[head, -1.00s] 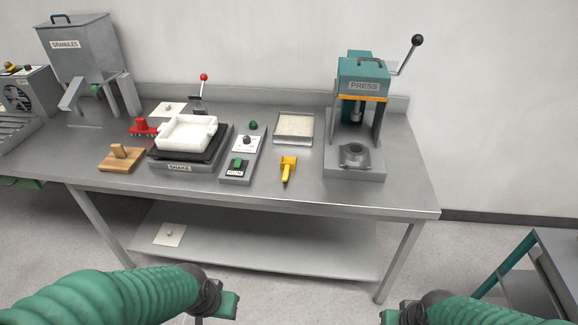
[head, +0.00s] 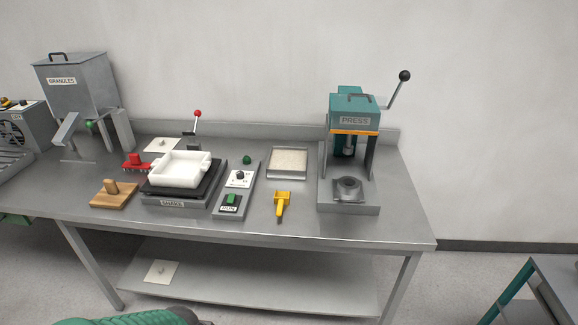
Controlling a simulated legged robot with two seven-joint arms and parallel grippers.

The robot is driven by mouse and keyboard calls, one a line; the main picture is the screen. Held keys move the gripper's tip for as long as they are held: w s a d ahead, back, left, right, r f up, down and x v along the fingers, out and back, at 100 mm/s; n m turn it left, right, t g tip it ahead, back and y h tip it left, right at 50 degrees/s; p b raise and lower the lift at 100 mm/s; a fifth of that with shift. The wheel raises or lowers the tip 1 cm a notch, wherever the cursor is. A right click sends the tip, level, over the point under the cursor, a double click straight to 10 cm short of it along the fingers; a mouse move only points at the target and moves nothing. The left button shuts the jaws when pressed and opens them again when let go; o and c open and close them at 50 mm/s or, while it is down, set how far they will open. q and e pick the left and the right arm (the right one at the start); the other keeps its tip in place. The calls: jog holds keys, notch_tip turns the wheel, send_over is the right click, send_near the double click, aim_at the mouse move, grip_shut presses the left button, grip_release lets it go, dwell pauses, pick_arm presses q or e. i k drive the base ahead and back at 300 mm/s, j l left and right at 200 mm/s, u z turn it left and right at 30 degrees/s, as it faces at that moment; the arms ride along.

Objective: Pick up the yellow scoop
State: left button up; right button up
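The yellow scoop (head: 282,204) lies on the steel table (head: 330,228) near its front edge, its narrow end pointing toward me. It is right of the control box with the green switch (head: 231,199) and left of the press. Nothing touches it. Only a piece of my green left arm shows at the bottom left edge; its gripper is out of view. My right arm and gripper are out of view.
The teal press (head: 354,122) stands right of the scoop. A tray of pale granules (head: 289,163) lies behind it. The shaker (head: 180,204) with a white mould (head: 179,169) is farther left. The table front around the scoop is clear.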

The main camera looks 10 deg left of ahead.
aim_at(281, 202)
jog(key=i+l, duration=0.35)
jog(key=i, duration=0.2)
jog(key=i+l+u, duration=0.1)
jog(key=i+l, duration=0.2)
jog(key=i, duration=0.25)
jog(key=i+l, duration=0.4)
jog(key=i, duration=0.15)
